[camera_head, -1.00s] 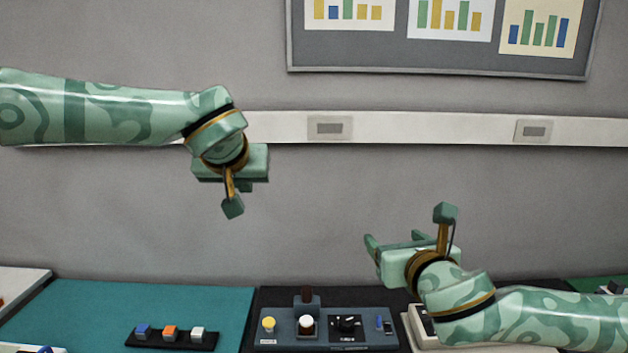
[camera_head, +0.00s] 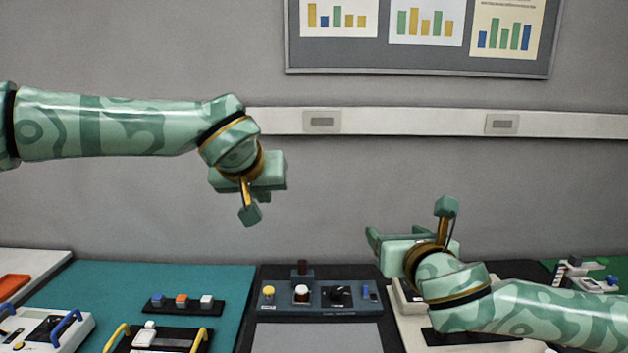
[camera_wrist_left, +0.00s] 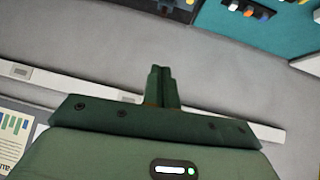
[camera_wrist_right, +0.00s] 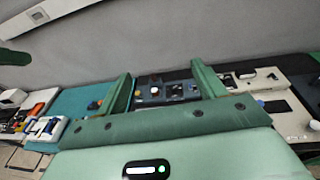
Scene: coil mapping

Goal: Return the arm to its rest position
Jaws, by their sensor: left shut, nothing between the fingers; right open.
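My left gripper (camera_wrist_left: 162,75) is shut and empty, its fingers pressed together in the left wrist view. In the head view the left arm comes in from the left, and the left gripper (camera_head: 262,196) hangs in front of the grey wall, above the bench. My right gripper (camera_wrist_right: 163,80) is open, with its two fingers wide apart and nothing held in the right wrist view. In the head view the right gripper (camera_head: 372,240) points left, above the right part of the bench. The right arm hides part of a pale device beneath it.
A dark control panel (camera_head: 322,310) with knobs stands at the bench's middle. A black strip with coloured blocks (camera_head: 182,306) lies on the teal mat (camera_head: 105,285). A tray with yellow handles (camera_head: 165,345) is in front. A chart board (camera_head: 420,60) hangs on the wall.

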